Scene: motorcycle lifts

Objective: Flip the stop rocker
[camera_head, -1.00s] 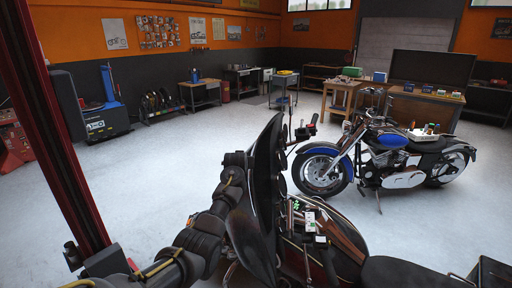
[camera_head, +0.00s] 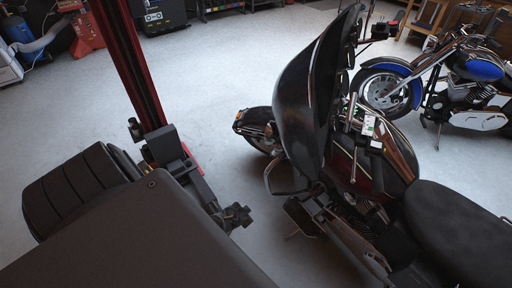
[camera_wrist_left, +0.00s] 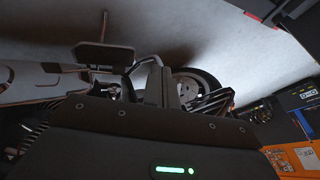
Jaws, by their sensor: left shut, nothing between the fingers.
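A black motorcycle with a dark red tank (camera_head: 395,165) stands right of centre in the head view, its tall dark fairing (camera_head: 310,90) turned toward me. Its handlebar control (camera_head: 380,30) has a small red part at its end. A small white and green piece (camera_head: 368,125) sits near the tank. I cannot make out which part is the stop rocker. My left gripper (camera_wrist_left: 166,85) shows in the left wrist view with its dark fingers together, nothing between them. Part of the motorcycle and a wheel lie beyond it. My left gripper's fingers and my right gripper do not show in the head view.
A red upright post (camera_head: 128,65) with a black bracket (camera_head: 168,150) stands left of the motorcycle. A blue motorcycle (camera_head: 478,68) is parked at the right. Open pale floor (camera_head: 220,70) lies between post and fairing. My own dark body covers the lower left.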

